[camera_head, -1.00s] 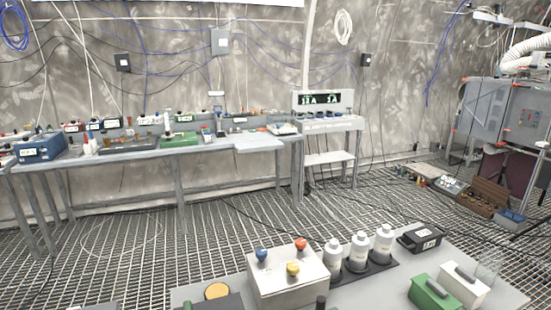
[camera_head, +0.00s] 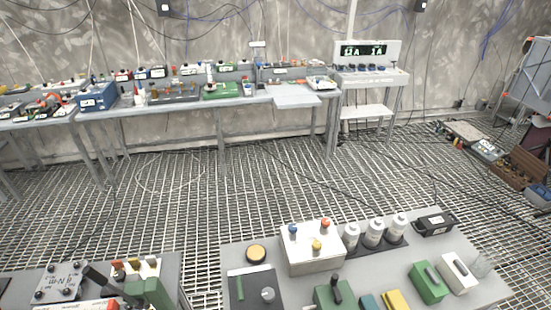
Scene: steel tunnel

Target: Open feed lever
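No label that I can read marks a feed lever. Several lever-like parts show along the lower edge. A dark panel (camera_head: 266,282) on the near right table carries an upright green handle (camera_head: 240,288) and a grey knob. A green box (camera_head: 325,298) beside it has a short black lever (camera_head: 336,283) standing up. On the near left table, a dark angled lever (camera_head: 96,275) stands beside a green part (camera_head: 148,292) cut off by the frame edge. Neither of my grippers is in view.
The near right table (camera_head: 236,260) also holds a white box (camera_head: 313,247) with coloured knobs, white bottles (camera_head: 373,232) and small boxes. The near left table (camera_head: 172,272) lies across a gap. Open grating floor (camera_head: 250,190) leads to a long bench (camera_head: 170,112) by the wall.

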